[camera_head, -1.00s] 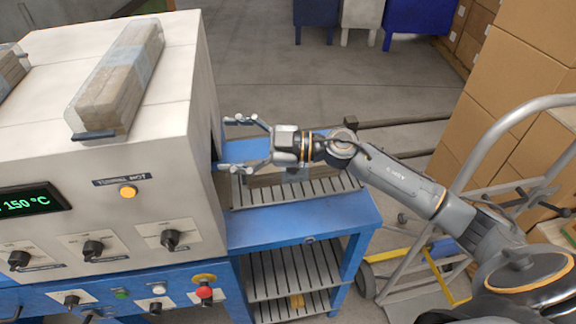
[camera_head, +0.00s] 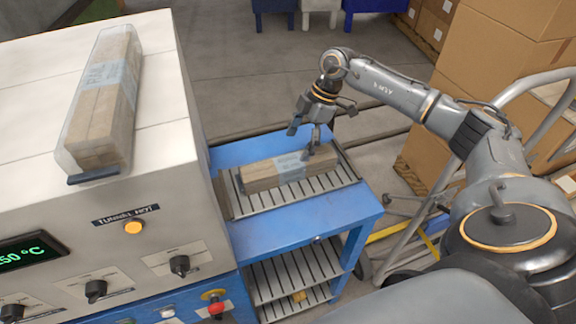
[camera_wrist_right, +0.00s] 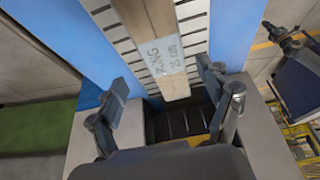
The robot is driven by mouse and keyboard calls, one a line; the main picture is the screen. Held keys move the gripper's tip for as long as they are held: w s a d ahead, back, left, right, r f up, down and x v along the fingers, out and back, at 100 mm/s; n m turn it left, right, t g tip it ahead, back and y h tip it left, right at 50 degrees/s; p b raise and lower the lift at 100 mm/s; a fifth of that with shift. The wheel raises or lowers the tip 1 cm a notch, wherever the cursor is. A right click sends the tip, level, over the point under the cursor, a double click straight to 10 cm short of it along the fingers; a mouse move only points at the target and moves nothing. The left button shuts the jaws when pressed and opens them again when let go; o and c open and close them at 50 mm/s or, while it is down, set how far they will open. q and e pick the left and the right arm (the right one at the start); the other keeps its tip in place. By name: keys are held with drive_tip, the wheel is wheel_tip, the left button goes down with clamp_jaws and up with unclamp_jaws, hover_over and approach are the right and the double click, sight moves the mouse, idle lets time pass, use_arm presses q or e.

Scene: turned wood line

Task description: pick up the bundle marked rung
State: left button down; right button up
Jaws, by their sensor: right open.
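A bundle of pale wood sticks (camera_head: 262,174) in clear wrap lies on the slatted rack of the blue table. It has a light blue label, which reads RUNG in the right wrist view (camera_wrist_right: 165,58). My right gripper (camera_head: 318,132) is open and points down above the right part of this bundle, apart from it. In the right wrist view the open fingers (camera_wrist_right: 164,82) stand on either side of the bundle's near end. My left gripper is not in view.
A second wrapped bundle (camera_head: 100,115) lies on top of the white tunnel machine (camera_head: 160,170), left of the blue table (camera_head: 290,233). Cardboard boxes (camera_head: 510,55) are stacked at right, with a hand truck (camera_head: 540,85) in front. Open floor lies behind the table.

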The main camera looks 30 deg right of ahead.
sight(291, 162)
drive_tip(key=shift+x, duration=1.2)
drive_tip(key=shift+a+f+p, duration=0.25)
drive_tip(key=shift+f+p, duration=0.2)
drive_tip(key=p+x, duration=0.1)
drive_tip(key=x, duration=0.2)
drive_tip(key=shift+s+a+f+p, duration=0.15)
drive_tip(key=shift+s+f+p, duration=0.05)
drive_tip(key=shift+f+p, duration=0.1)
drive_tip(key=shift+a+f, duration=0.2)
drive_tip(key=shift+f, duration=0.3)
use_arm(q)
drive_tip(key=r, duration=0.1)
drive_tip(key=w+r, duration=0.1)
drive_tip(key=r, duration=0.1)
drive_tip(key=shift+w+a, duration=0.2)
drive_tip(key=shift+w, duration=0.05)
use_arm(e)
drive_tip(key=c, duration=0.6)
drive_tip(key=shift+w, duration=0.1)
clamp_jaws()
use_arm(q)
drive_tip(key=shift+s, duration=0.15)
use_arm(e)
drive_tip(key=shift+r, duration=0.15)
